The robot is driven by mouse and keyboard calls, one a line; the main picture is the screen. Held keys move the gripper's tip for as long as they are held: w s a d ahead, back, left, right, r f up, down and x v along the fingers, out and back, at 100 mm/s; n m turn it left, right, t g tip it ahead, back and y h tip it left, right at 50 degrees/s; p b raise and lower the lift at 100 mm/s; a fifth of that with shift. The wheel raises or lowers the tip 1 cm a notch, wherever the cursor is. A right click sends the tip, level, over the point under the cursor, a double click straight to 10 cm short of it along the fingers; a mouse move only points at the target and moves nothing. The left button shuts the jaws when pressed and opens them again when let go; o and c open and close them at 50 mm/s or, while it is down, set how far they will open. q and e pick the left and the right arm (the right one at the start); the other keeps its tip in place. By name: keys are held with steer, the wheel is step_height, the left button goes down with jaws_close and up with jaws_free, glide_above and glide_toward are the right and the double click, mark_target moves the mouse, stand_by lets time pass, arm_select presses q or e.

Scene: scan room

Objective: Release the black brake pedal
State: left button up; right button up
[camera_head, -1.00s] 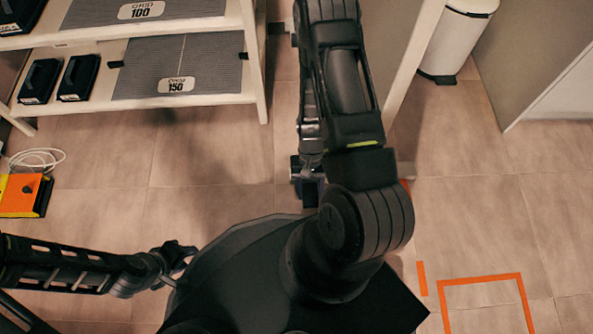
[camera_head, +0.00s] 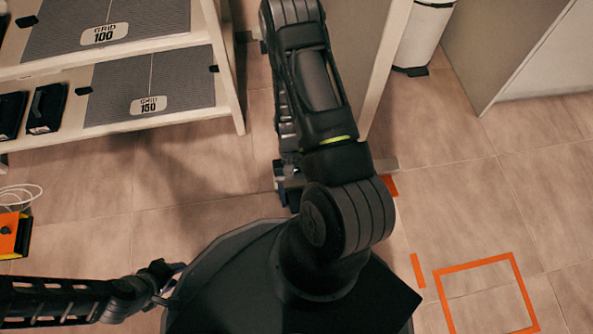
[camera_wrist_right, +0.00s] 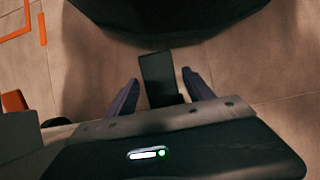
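In the right wrist view a flat black plate, which looks like the brake pedal (camera_wrist_right: 158,75), stands out between the two fingers of my right gripper (camera_wrist_right: 161,92). The fingers are apart, one on each side of it, with a visible gap on both sides. I cannot tell how high they are over it. In the head view my right gripper (camera_head: 287,188) is low near the floor, partly hidden under my arm; the pedal cannot be made out there. My left gripper (camera_head: 168,284) is at the lower left, its fingers apart and empty.
A shelf (camera_head: 238,105) with grid plates stands at the upper left. A pale upright panel (camera_head: 392,65) is beside my right arm, with a white bin (camera_head: 420,35) behind it. An orange floor outline (camera_head: 480,262) is at the lower right. The floor right of me is clear.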

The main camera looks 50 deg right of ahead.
steer(key=shift+o, duration=0.2)
steer(key=shift+r, duration=0.1)
steer(key=p+v, duration=0.3)
steer(key=v, duration=0.4)
steer(key=shift+w+d+r, duration=0.15)
steer(key=shift+d+r, duration=0.05)
steer(key=shift+r, duration=0.1)
arm_select(q)
steer(key=r, duration=0.3)
steer(key=shift+s, duration=0.3)
arm_select(e)
steer(key=shift+a+f, duration=0.1)
steer(key=shift+a, duration=0.05)
steer(key=w+a+r+n+t, duration=0.2)
steer(key=a+n+t, duration=0.35)
steer(key=a, duration=1.65)
arm_select(q)
step_height(320, 180, up, 35)
steer(key=s+d+p, duration=0.1)
steer(key=s+p, duration=0.1)
steer(key=p, duration=3.2)
steer(key=shift+s+d+f+m+g+h, duration=0.2)
steer(key=shift+s+d+m+g+h, duration=0.1)
steer(key=shift+s+d+g, duration=0.1)
arm_select(e)
step_height(320, 180, up, 34)
steer(key=s+a, duration=0.2)
steer(key=shift+a+r+y, duration=0.2)
steer(key=shift+a+y, duration=0.1)
steer(key=shift+y, duration=0.1)
